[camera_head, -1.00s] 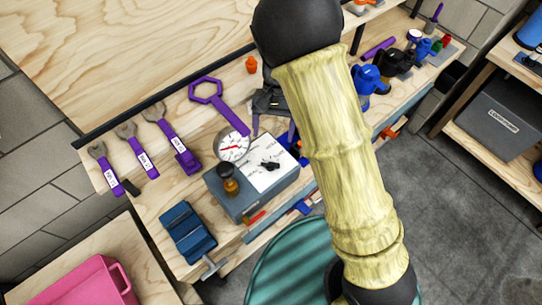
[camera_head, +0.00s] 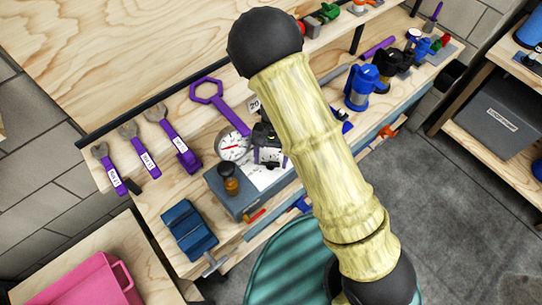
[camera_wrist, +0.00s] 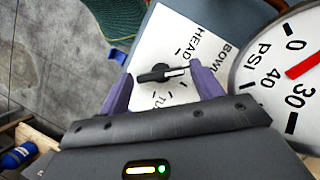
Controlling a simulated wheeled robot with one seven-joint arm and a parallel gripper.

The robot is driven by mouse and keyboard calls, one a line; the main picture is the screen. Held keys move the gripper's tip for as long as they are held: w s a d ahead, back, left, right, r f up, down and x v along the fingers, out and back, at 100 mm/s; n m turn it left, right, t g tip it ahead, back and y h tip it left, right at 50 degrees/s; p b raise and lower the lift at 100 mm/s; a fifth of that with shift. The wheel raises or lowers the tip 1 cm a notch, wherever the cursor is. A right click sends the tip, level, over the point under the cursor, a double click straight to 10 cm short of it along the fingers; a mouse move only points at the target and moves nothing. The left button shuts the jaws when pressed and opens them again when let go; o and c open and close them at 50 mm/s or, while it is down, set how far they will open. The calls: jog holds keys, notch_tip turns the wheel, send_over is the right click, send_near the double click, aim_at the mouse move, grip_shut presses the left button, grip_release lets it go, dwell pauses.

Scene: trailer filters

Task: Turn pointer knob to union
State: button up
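The pointer knob (camera_wrist: 158,74) is black with a white line, on a white dial plate (camera_wrist: 160,40) in the wrist view. Its white line points right, toward the pressure gauge. The labels HEAD and BOWL are readable; another starting "TU" is partly covered, and I see no readable "union". My gripper (camera_wrist: 160,68) is open, its purple fingers on either side of the knob with gaps showing. I cannot tell its height above the plate. In the head view my gripper (camera_head: 268,150) is over the blue-grey box (camera_head: 233,200) and hides the knob.
Purple wrenches (camera_head: 145,160) lie to the left. A blue vise-like block (camera_head: 188,231) is in front.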

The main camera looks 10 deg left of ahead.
jog(key=c, duration=0.7)
jog(key=shift+m, duration=0.3)
jog(key=m+y, duration=0.1)
jog(key=m, duration=0.2)
jog(key=shift+d+y, duration=0.1)
jog(key=shift+y, duration=0.2)
jog(key=shift+d+r+m+t+y+b, duration=0.1)
jog(key=shift+m+t+y+b, duration=0.25)
jog(key=shift+m, duration=0.65)
jog(key=shift+m+t+y+b, duration=0.25)
jog(key=shift+m+b, duration=0.1)
jog(key=shift+m, duration=0.65)
jog(key=o, duration=1)
